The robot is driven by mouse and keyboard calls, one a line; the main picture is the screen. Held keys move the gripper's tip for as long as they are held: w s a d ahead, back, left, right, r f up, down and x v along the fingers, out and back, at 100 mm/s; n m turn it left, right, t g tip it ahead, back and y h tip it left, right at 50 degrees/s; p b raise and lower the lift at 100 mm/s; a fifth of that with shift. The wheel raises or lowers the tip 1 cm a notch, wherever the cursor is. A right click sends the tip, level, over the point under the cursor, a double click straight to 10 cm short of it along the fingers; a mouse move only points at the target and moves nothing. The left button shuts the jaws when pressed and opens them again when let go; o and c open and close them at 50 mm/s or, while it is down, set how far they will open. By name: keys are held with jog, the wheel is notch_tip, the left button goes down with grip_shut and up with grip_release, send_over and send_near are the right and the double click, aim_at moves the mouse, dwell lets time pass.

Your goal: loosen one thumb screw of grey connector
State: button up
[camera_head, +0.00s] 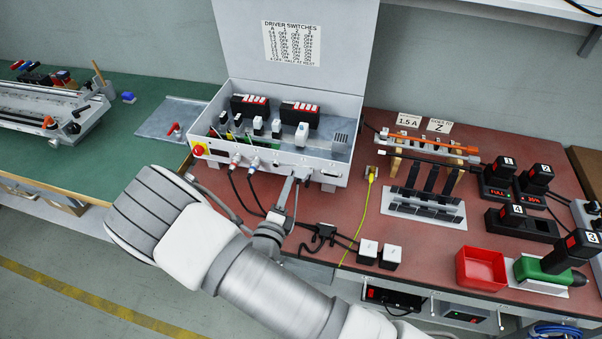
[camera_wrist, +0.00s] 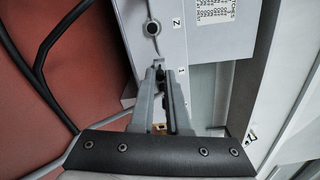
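The grey control box (camera_head: 265,178) stands with its lid raised, its front panel facing me. My gripper (camera_head: 303,174) is at the lower right part of that panel. In the wrist view my gripper (camera_wrist: 165,75) has its two grey fingers close together, with a narrow dark gap between them. The tips are at the panel edge beside a label "1". A small grey part (camera_wrist: 159,62) shows at the tips. I cannot tell whether it is the connector, a thumb screw or a fingertip. The fingers largely hide what lies between them.
Black cables run from two plugs (camera_head: 236,160) on the panel's left. A round black knob (camera_wrist: 152,28) is beside the label "Z". A yellow cable (camera_head: 371,190), white cubes (camera_head: 368,252) and a red bin (camera_head: 481,267) are on the red bench to the right.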

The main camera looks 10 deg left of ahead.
jog(key=shift+o, duration=0.6)
